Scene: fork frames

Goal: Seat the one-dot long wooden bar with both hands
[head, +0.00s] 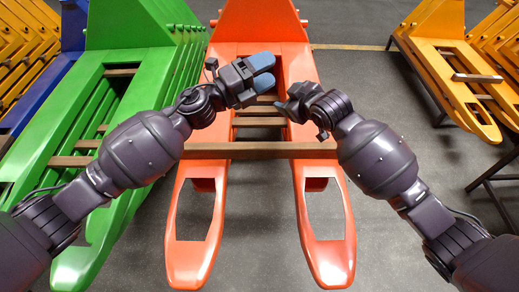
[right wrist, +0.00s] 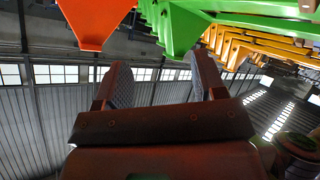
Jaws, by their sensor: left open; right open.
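A long wooden bar (head: 250,151) lies across both forks of the orange fork frame (head: 188,245) in the head view. Shorter wooden bars (head: 258,121) span the gap between the forks just beyond it. No dot marks are legible, so I cannot tell which bar has one dot. My left gripper (head: 266,73) is open, over the upper part of the orange frame, beyond the long bar. My right gripper (head: 288,102) is open near the right fork, lower than the left one and close to the shorter bars. In the right wrist view, its two fingers (right wrist: 162,88) are apart with nothing between them.
Green fork frames (head: 130,40) stand close on the left, with wooden bars on them. Yellow fork frames (head: 440,60) stand at the right, one with a bar (head: 477,78) across it. Bare grey floor (head: 390,215) lies between the orange and yellow frames.

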